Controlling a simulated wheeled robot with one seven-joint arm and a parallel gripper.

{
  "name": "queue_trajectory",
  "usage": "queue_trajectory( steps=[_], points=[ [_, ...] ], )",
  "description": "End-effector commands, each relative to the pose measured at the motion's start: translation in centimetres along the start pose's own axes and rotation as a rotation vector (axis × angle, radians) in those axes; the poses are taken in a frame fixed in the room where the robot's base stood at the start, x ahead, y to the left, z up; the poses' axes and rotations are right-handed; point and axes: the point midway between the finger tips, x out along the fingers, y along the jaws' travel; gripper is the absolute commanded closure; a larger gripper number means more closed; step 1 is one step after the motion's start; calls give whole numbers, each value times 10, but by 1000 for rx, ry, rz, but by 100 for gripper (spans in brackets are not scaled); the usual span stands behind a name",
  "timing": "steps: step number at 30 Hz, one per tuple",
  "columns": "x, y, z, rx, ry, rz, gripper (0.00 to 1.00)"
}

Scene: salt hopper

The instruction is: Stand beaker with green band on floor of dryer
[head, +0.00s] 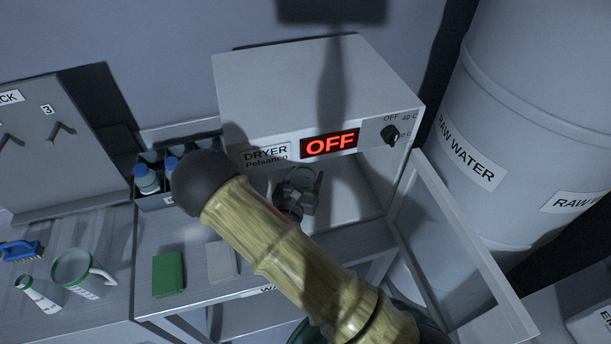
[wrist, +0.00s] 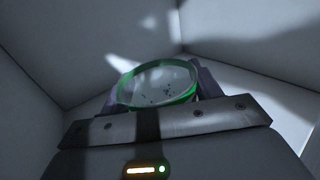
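The beaker with the green band (wrist: 158,88) shows in the wrist view as a round, clear mouth with a green rim and small dark specks inside. My gripper (wrist: 160,98) has a finger on either side of it and is shut on it. In the head view my gripper (head: 299,188) is inside the open front of the dryer (head: 300,85), with part of the beaker's green edge showing; my arm hides much of the opening. Pale dryer walls surround the beaker in the wrist view. Whether its base touches the dryer floor (head: 345,205) cannot be told.
The dryer door (head: 465,245) hangs open at right, beside a raw water barrel (head: 530,120). The display (head: 329,144) reads OFF. Left are a bottle crate (head: 155,200), a green-rimmed jug (head: 80,272), a flask (head: 38,292), a brush (head: 20,250) and a green block (head: 168,274).

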Motion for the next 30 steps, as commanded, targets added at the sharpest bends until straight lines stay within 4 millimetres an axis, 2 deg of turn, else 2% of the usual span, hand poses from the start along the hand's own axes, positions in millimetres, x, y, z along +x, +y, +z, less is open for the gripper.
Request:
queue_trajectory(
  steps=[1,3,14,17,27,30],
  points=[
    [-1,1,0,1,0,3,28],
    [-1,2,0,0,0,4,16],
    [0,0,5,1,0,-1,16],
    [-9,0,1,0,1,0,16],
    [-63,0,1,1,1,1,16],
    [-72,0,2,1,0,0,16]
  ],
)
